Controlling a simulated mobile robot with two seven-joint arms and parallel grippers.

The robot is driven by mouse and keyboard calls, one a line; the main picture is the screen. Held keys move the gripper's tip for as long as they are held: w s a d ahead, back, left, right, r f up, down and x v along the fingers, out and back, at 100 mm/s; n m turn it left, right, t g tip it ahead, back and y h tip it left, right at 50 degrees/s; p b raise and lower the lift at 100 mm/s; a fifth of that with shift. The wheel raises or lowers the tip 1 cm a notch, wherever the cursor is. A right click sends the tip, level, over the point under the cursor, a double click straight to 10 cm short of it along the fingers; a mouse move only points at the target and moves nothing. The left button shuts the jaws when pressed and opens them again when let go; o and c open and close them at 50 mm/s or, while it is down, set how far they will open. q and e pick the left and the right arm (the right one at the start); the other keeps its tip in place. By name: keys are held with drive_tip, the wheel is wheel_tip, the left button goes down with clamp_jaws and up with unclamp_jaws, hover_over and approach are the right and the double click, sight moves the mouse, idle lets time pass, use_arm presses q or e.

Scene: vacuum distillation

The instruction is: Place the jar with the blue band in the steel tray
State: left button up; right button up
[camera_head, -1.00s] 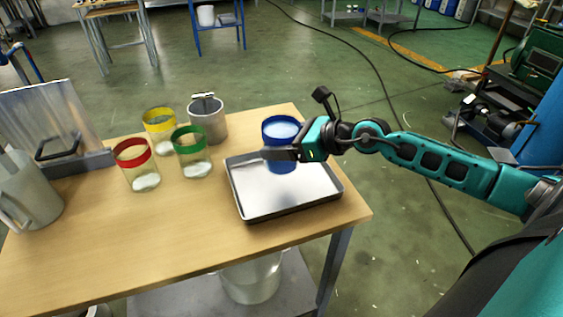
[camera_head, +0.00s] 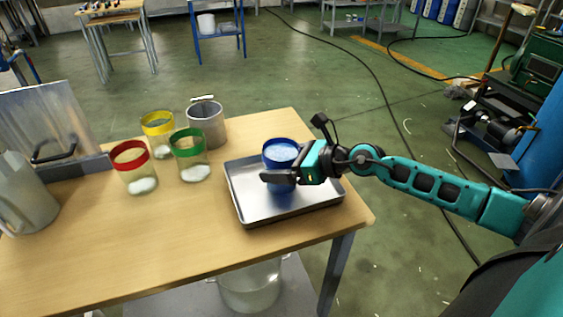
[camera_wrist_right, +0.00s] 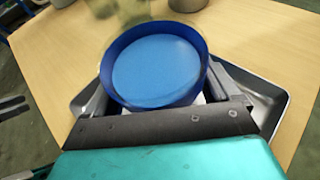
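The jar with the blue band (camera_head: 281,151) is upright over the steel tray (camera_head: 250,207), in the tray's upper right part. My right gripper (camera_head: 281,177) comes in from the right and is shut on the jar, with one finger on each side. In the right wrist view the jar (camera_wrist_right: 155,65) sits between the fingers, with a pale blue fill. Whether its base touches the tray floor is hidden by the gripper. At the left edge of the wrist view, two dark prongs with a gap look like my left gripper (camera_wrist_right: 27,103), open and empty.
Left of the tray stand jars with green (camera_head: 190,155), red (camera_head: 134,166) and yellow (camera_head: 158,132) bands, and a grey metal pot (camera_head: 207,124). A large pitcher (camera_head: 24,195) is at the far left. The table front (camera_head: 150,235) is clear.

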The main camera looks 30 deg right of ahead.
drive_tip(key=shift+o, duration=0.8)
use_arm(q)
drive_tip(key=shift+f, duration=0.1)
drive_tip(key=shift+s, duration=0.1)
use_arm(e)
drive_tip(key=shift+r, duration=0.1)
drive_tip(key=shift+r, duration=0.1)
drive_tip(key=shift+s+d, duration=0.25)
drive_tip(key=shift+s, duration=0.05)
use_arm(q)
drive_tip(key=shift+s+a+p, duration=0.15)
drive_tip(key=shift+a+p, duration=0.1)
drive_tip(key=shift+p, duration=0.1)
use_arm(e)
drive_tip(key=v, duration=1.1)
drive_tip(key=shift+s+r, duration=0.1)
drive_tip(key=shift+s, duration=0.05)
